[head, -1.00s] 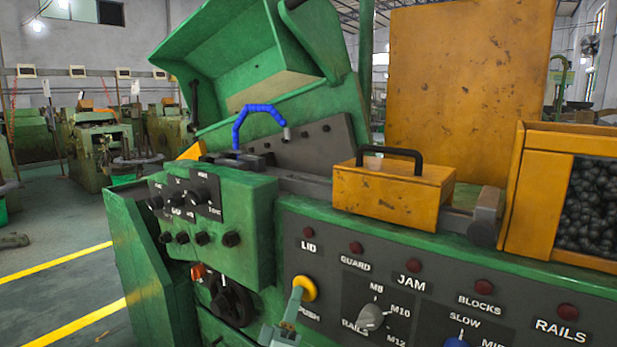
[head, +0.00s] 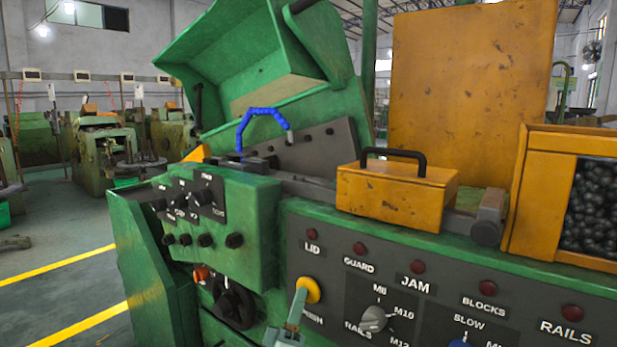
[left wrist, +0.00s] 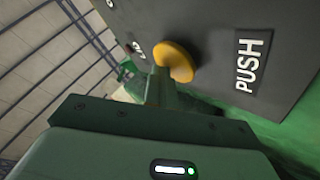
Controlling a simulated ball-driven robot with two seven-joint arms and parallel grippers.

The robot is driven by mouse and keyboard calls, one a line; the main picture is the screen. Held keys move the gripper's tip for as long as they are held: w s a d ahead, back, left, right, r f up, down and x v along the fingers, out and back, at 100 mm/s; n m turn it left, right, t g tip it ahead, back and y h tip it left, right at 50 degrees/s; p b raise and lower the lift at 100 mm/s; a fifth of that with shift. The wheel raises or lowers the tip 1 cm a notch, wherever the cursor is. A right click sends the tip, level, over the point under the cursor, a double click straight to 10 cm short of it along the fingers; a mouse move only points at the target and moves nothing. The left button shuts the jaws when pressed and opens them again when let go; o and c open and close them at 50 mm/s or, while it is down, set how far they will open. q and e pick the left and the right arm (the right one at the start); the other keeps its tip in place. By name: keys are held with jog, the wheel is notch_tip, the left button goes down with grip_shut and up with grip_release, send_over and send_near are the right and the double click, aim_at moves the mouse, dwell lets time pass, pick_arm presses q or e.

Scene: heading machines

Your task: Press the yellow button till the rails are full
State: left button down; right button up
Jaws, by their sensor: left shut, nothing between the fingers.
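The yellow button (head: 311,287) is on the dark grey front panel of the green machine, above the PUSH label (head: 313,319). My left gripper (head: 299,296) is shut and empty. Its fingertips are at the button's front and cover part of it. In the left wrist view the fingertips (left wrist: 160,75) meet the edge of the yellow button (left wrist: 178,60). I cannot tell how far the button is pressed in. The RAILS lamp (head: 572,313) at the far right is dark red and looks unlit. The inside of the rails is not clearly visible. My right gripper is not in view.
The panel has the LID (head: 312,234), GUARD, JAM and BLOCKS lamps, all dark red. A grey selector knob (head: 373,319) and a blue knob (head: 460,343) are right of the button. A black dial (head: 232,303) is left. A yellow guard box (head: 395,195) sits above.

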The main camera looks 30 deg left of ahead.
pick_arm(q)
jog(key=shift+s+d+f+m+h+p, duration=0.2)
jog(key=shift+s+d+m+h+p, duration=0.1)
jog(key=shift+p, duration=0.3)
jog(key=shift+s+f+p, duration=0.3)
jog(key=shift+s+p, duration=0.2)
jog(key=shift+p, duration=0.05)
jog(key=shift+s+a+p, duration=0.15)
jog(key=shift+s+p, duration=0.25)
jog(key=shift+s, duration=0.8)
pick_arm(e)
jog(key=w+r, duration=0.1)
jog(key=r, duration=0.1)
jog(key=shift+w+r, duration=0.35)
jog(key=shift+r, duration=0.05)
pick_arm(q)
jog(key=shift+s+a, duration=0.1)
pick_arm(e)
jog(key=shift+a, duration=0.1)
